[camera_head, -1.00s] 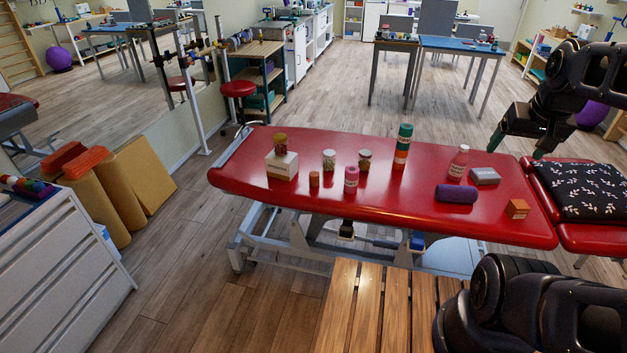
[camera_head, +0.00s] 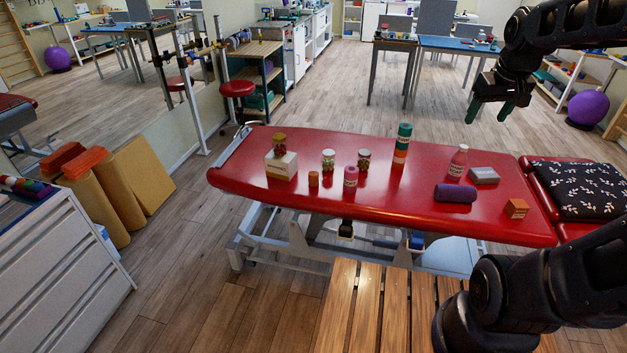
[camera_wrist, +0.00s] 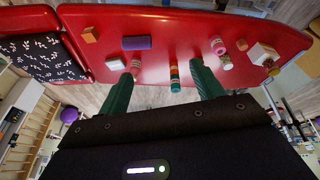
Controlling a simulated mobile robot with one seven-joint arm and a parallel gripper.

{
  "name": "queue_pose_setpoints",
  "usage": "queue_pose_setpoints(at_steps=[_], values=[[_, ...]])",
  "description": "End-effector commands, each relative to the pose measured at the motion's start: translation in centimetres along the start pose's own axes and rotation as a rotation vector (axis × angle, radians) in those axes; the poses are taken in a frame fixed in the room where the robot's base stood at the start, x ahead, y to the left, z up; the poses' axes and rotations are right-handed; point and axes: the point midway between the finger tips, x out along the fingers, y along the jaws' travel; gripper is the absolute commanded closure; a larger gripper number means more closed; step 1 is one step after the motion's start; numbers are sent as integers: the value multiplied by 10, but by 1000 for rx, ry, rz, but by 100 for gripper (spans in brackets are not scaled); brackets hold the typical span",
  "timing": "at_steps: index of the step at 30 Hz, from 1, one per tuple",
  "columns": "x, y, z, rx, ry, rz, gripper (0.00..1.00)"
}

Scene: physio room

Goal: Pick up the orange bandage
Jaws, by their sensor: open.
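The orange bandage (camera_head: 313,179) looks like a small upright orange cylinder on the red treatment table (camera_head: 230,180). It stands between a white box (camera_head: 281,166) and a pink container (camera_head: 350,178). In the wrist view a small orange-pink shape (camera_wrist: 241,44), right of centre, seems to be the same bandage. My gripper (camera_head: 487,110) is open and empty, with dark green fingers. It is in the air beyond the table's far edge, well to the right of the bandage. Both fingers point toward the table in the wrist view.
The table's left end is bare.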

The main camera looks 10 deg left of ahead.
Motion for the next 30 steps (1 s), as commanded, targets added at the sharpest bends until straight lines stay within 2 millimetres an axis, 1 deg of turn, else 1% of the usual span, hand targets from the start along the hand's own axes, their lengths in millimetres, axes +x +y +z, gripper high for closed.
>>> queue_pose_setpoints(at_steps=[1, 3, 8, 9, 14, 18, 23, 30], values=[[5, -4, -15, -36, -11, -6, 34], [12, -9, -33, -86, -22, -12, 34], [30, -24, -75, -197, -43, -27, 34], [34, -28, -86, -225, -48, -31, 34], [58, -49, -125, -337, -68, -49, 34], [82, -70, -157, -434, -86, -66, 34], [113, -99, -191, -546, -103, -86, 34], [167, -150, -234, -712, -129, -119, 34]])
